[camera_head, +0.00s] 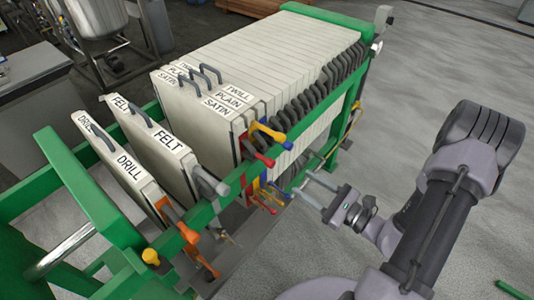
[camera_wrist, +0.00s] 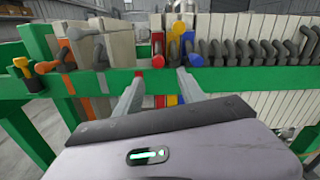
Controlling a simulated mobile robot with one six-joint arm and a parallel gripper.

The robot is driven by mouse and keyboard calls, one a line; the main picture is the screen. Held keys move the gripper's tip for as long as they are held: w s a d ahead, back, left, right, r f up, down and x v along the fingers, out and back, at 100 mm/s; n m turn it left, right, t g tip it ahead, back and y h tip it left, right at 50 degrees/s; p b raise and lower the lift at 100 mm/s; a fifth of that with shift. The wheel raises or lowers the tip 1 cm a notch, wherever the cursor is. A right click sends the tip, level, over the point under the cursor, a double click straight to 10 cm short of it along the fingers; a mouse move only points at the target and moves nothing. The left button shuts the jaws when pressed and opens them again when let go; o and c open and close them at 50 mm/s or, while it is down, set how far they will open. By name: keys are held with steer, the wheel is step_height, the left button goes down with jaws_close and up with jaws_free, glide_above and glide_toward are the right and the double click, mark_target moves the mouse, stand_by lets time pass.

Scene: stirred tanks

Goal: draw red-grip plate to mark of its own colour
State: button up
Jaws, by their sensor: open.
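The red grip (camera_head: 264,159) sticks out over the green side rail, by the front of the packed plates; it also shows in the wrist view (camera_wrist: 158,62). It appears to belong to the front plate of that pack, labelled SATIN (camera_head: 215,104). A small red patch on the rail (camera_wrist: 139,73), left of the red grip in the wrist view, looks like the red mark. My gripper (camera_head: 313,189) is open and empty, outside the rail and apart from the grip. In the wrist view the red grip lies beyond and between my fingertips (camera_wrist: 158,76).
Yellow (camera_head: 270,134) and blue (camera_wrist: 187,40) grips crowd close beside the red one. The FELT (camera_head: 165,138) and DRILL (camera_head: 124,167) plates stand apart at the near end, with a gap before the pack. Orange handles (camera_head: 178,219) hang by DRILL.

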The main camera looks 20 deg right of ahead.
mark_target(268, 161)
steer(key=b+x, duration=0.2)
steer(key=x, duration=1.3)
steer(key=shift+w+a, duration=0.25)
steer(key=shift+a, duration=0.1)
steer(key=shift+c, duration=0.5)
jaws_close()
steer(key=shift+d, duration=0.1)
